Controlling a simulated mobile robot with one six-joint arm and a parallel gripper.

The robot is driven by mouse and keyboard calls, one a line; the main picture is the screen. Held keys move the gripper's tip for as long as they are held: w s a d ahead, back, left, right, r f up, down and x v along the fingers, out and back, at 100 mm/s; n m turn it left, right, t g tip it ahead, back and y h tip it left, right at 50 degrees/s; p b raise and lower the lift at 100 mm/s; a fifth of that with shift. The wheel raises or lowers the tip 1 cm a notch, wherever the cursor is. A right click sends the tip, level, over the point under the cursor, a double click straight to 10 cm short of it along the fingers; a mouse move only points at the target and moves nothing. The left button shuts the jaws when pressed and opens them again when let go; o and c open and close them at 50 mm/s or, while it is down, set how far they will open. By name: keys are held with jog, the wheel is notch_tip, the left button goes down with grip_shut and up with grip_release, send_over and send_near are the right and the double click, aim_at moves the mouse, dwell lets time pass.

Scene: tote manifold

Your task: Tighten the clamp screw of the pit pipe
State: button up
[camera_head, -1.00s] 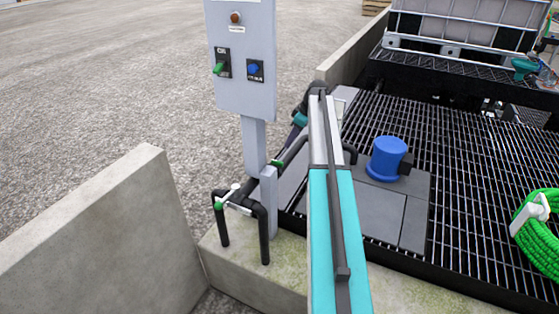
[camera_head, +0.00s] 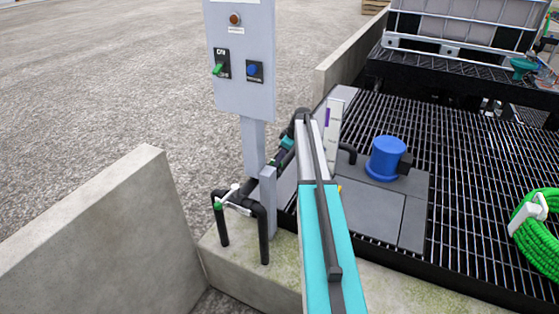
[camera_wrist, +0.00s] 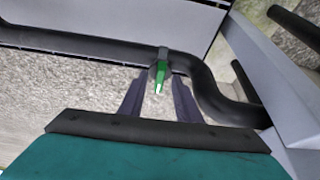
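In the wrist view a black pipe (camera_wrist: 85,43) runs across the top and bends down at the right. A small green clamp screw (camera_wrist: 161,73) hangs from a dark clamp on it. My gripper (camera_wrist: 160,80) is open, its two dark fingers on either side of the screw with a gap visible at each side. I cannot tell the remaining depth to the screw. In the head view my gripper (camera_head: 277,161) is small and dark, near the pipe behind the post; the screw is hidden there.
A grey control box (camera_head: 242,60) stands on a post close beside my gripper. A blue pump (camera_head: 388,157) sits on the grating (camera_head: 470,180) to the right. A concrete wall (camera_head: 100,225) is at left.

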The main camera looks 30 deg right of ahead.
jog(key=shift+w+a+f, duration=0.1)
jog(key=shift+w+f, duration=0.1)
jog(key=shift+f, duration=0.35)
jog(key=shift+c, duration=0.3)
grip_shut()
jog(key=shift+s+m, duration=0.1)
jog(key=shift+m, duration=0.3)
